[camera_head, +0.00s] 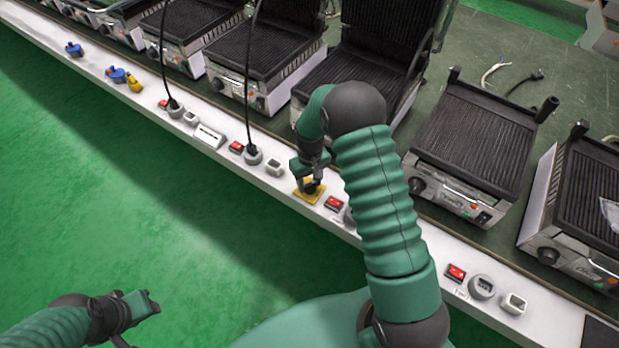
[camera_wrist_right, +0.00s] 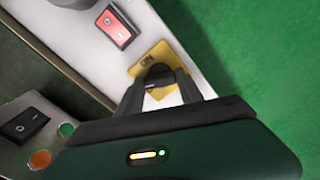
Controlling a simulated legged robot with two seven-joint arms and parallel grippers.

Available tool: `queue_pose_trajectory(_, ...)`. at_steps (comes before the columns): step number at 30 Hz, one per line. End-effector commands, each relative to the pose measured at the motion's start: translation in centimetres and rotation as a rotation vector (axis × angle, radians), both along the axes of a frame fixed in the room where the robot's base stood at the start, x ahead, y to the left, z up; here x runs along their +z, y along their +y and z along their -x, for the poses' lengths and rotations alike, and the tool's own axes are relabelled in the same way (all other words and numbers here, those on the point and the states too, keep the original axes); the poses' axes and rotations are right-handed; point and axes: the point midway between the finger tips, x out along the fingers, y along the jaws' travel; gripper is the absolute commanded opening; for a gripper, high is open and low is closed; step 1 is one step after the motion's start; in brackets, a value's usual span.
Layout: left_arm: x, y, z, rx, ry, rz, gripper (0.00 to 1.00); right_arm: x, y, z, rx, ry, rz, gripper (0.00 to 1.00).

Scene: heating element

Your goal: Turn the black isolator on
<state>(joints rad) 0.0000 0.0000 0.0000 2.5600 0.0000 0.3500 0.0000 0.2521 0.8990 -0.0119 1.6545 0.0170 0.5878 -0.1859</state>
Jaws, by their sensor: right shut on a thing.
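The black isolator is a dark round knob on a yellow plate (camera_head: 309,191) set in the white front strip of the bench. In the right wrist view the knob (camera_wrist_right: 159,76) sits between my right gripper's fingers, with part of the yellow plate (camera_wrist_right: 150,57) and its lettering showing beyond it. My right gripper (camera_head: 310,183) reaches down onto the knob in the head view. Its fingers (camera_wrist_right: 160,88) are shut on it. The knob's exact angle is partly hidden by the fingers. My left gripper (camera_head: 148,303) is at the lower left, above the green floor and away from the bench.
A red rocker switch (camera_head: 334,203) is close beside the yellow plate, and sockets line the strip. Several contact grills, such as this one (camera_head: 470,145), stand on the bench behind. Blue plugs (camera_head: 117,75) and a yellow one (camera_head: 134,85) are at upper left. The floor in front is clear.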

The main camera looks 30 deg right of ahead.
Motion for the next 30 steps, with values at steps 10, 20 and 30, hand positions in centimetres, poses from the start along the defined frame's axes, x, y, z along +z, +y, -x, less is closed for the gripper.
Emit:
queue_pose_trajectory(10,2.6,0.0,0.0,0.0,0.0,0.0,0.36,0.3,0.0,-0.1,-0.328,-0.002,0.002,0.03)
queue_pose_trajectory(20,4.3,0.0,0.0,0.0,0.0,0.0,0.36,0.3,0.0,-0.1,-0.642,-0.002,0.002,0.03)
queue_pose_trajectory(30,5.5,0.0,0.0,0.0,0.0,0.0,0.36,0.2,-0.1,-0.1,-0.922,-0.004,0.003,0.03)
